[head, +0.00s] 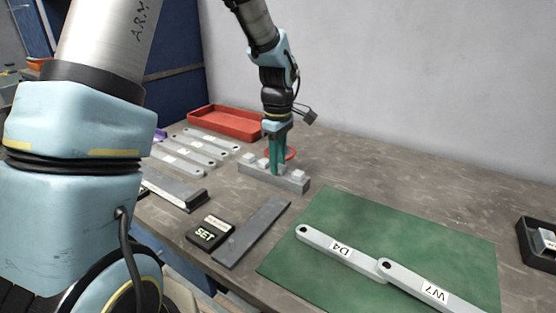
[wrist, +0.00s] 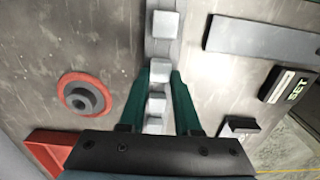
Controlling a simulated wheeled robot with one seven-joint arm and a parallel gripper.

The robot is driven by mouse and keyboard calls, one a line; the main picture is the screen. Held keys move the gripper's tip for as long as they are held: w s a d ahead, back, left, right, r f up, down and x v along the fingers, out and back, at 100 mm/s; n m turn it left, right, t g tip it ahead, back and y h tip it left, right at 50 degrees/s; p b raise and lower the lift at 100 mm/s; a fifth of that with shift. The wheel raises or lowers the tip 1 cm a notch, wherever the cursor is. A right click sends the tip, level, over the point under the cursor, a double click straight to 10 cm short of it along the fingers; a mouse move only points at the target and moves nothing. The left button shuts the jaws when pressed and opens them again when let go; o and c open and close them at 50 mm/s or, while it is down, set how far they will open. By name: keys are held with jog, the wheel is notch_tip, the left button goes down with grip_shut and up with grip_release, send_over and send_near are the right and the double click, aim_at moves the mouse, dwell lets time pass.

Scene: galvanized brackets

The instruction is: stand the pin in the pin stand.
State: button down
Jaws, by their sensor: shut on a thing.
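My gripper (head: 276,172) points down over a grey bar (head: 297,184) with several pale square-topped blocks along it. In the wrist view the green fingertips (wrist: 164,72) close on either side of one pale square-topped piece (wrist: 159,69), which I take to be the pin. The piece's lower part is hidden, so I cannot tell whether it is clear of the bar. A round red piece with a grey hub and dark centre (wrist: 84,94), which looks like the pin stand, lies beside the bar. The head view shows its red rim (head: 290,153) partly behind my fingers.
A red tray (head: 225,122) stands at the back. Grey labelled links (head: 185,152) lie left, and two more (head: 340,252) lie on a green mat (head: 400,225). A flat grey bar (head: 252,232) and a black SET block (head: 209,233) are in front. A dark bin (head: 537,240) stands right.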

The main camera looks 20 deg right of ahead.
dwell(0.3)
jog(key=c, duration=0.5)
grip_release()
notch_tip(320, 180, up, 11)
jog(key=shift+f+b, duration=0.1)
jog(key=shift+b, duration=0.65)
jog(key=s+a+f+m, duration=0.1)
jog(key=a+f+m, duration=0.1)
jog(key=a, duration=0.5)
jog(key=s+a+f+m, duration=0.1)
jog(key=a+f+m, duration=0.1)
jog(key=a, duration=0.5)
jog(key=s+a+f+m+t, duration=0.1)
jog(key=a+f+m, duration=0.1)
jog(key=a, duration=0.6)
jog(key=shift+s+f, duration=0.1)
jog(key=shift+f, duration=0.1)
jog(key=s+a+m, duration=0.1)
jog(key=a, duration=0.1)
jog(key=s+a+f+m, duration=0.1)
jog(key=s, duration=0.1)
jog(key=s+a+f+m, duration=0.1)
jog(key=a, duration=0.1)
jog(key=shift+s+a+f+t, duration=0.1)
jog(key=shift+s+a+t, duration=0.05)
jog(key=shift+a+t, duration=0.2)
